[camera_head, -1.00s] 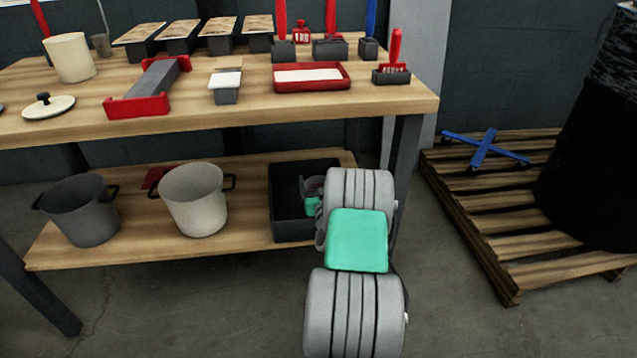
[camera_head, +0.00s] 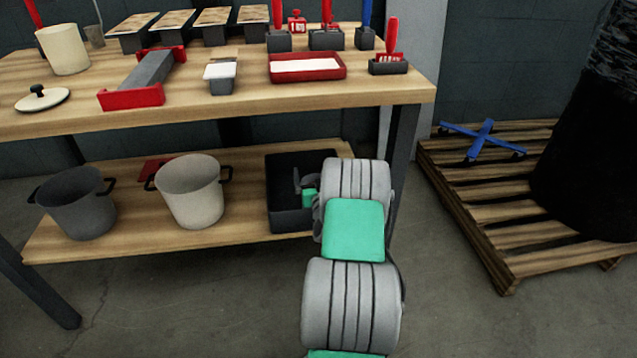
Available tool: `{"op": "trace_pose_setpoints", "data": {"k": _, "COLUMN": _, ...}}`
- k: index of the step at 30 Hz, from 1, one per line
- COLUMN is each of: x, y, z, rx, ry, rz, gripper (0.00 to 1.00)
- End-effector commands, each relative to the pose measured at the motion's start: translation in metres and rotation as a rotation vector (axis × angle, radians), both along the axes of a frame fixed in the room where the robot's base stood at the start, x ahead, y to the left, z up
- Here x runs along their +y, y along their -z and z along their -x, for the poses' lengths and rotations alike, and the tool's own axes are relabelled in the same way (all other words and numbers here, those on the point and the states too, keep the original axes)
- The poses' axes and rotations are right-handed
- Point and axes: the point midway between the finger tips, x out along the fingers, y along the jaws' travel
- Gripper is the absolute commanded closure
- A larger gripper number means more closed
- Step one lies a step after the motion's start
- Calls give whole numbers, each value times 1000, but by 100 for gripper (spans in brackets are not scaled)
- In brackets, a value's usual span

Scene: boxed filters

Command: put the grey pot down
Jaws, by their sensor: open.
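The grey pot (camera_head: 76,208) stands upright on the left of the lower shelf (camera_head: 130,247), with its two dark handles showing. A cream pot (camera_head: 190,195) stands to its right on the same shelf. My gripper (camera_head: 300,184) is over or just inside the black bin (camera_head: 288,218) at the right end of the shelf, well to the right of the grey pot and apart from it. Its jaws are partly hidden by my arm. They are open and I see nothing held in them.
The table top (camera_head: 200,112) above the shelf carries a cream pot (camera_head: 63,48), a lid (camera_head: 42,98), a red-ended holder (camera_head: 135,88) and a red tray (camera_head: 307,68). A pallet (camera_head: 510,240) lies on the floor at the right. A red item lies behind the cream shelf pot.

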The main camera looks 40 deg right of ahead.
Motion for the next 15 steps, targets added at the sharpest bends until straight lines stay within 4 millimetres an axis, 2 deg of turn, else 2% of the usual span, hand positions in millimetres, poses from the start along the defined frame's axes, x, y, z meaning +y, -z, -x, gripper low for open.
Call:
{"op": "trace_pose_setpoints", "data": {"k": 1, "x": 0, "y": -14, "z": 1, "rx": 0, "ry": 1, "rz": 0, "gripper": 0}}
{"op": "trace_pose_setpoints", "data": {"k": 2, "x": 5, "y": -6, "z": 9, "rx": 1, "ry": 1, "rz": -3, "gripper": 0}}
{"op": "trace_pose_setpoints", "data": {"k": 9, "x": 42, "y": -4, "z": 65, "rx": -1, "ry": 4, "rz": 0, "gripper": 0}}
{"op": "trace_pose_setpoints", "data": {"k": 15, "x": 62, "y": -5, "z": 93, "rx": -1, "ry": 2, "rz": 1, "gripper": 0}}
